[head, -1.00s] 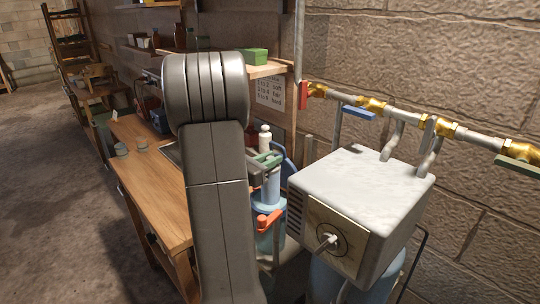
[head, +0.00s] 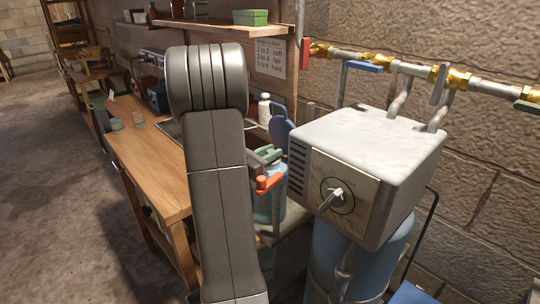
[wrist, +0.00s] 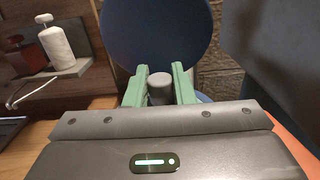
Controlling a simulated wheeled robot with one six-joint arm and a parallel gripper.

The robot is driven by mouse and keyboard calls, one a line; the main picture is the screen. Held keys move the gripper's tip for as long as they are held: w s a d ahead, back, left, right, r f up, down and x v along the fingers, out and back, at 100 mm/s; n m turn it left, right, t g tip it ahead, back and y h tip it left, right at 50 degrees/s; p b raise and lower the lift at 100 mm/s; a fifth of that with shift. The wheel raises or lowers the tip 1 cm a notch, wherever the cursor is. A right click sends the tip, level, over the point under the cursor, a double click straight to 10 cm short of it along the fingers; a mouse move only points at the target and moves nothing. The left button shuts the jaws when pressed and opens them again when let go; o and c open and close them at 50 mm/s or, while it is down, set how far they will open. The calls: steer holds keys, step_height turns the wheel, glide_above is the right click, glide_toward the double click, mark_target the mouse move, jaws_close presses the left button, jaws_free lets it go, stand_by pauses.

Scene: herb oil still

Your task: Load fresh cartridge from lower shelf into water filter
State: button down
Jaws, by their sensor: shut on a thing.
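My gripper (wrist: 159,88) has green fingers, shut on a grey knob (wrist: 160,90) in the wrist view. The knob looks like the top of a cartridge; its body is hidden below. A blue rim shows behind and below the fingers, and a dark blue round lid (wrist: 158,32) stands raised behind. In the head view my gripper (head: 266,155) is at the top of the light blue filter housing (head: 270,207), just above an orange lever (head: 268,183). How deep the cartridge sits cannot be seen. The raised lid also shows in the head view (head: 281,128).
A wooden bench (head: 150,160) runs left of my arm. A white box with a dial (head: 365,165) stands close on the right, under wall pipes (head: 415,70).

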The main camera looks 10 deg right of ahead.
steer(key=shift+s+f, duration=0.2)
steer(key=shift+f, duration=0.8)
steer(key=shift+s+f+b, duration=0.2)
steer(key=shift+f+b, duration=0.05)
steer(key=shift+b, duration=0.25)
steer(key=shift+s+a+r, duration=0.1)
steer(key=shift+s+a, duration=0.05)
steer(key=shift+a, duration=0.35)
steer(key=shift+s+r, duration=0.1)
steer(key=shift+d+r, duration=0.1)
steer(key=shift+r, duration=0.05)
steer(key=c, duration=1.1)
jaws_free()
steer(key=shift+r, duration=0.1)
steer(key=shift+c, duration=0.2)
steer(key=b+v, duration=0.1)
steer(key=v, duration=1.2)
steer(key=shift+a+r, duration=0.15)
steer(key=shift+a, duration=0.2)
steer(key=shift+s, duration=0.15)
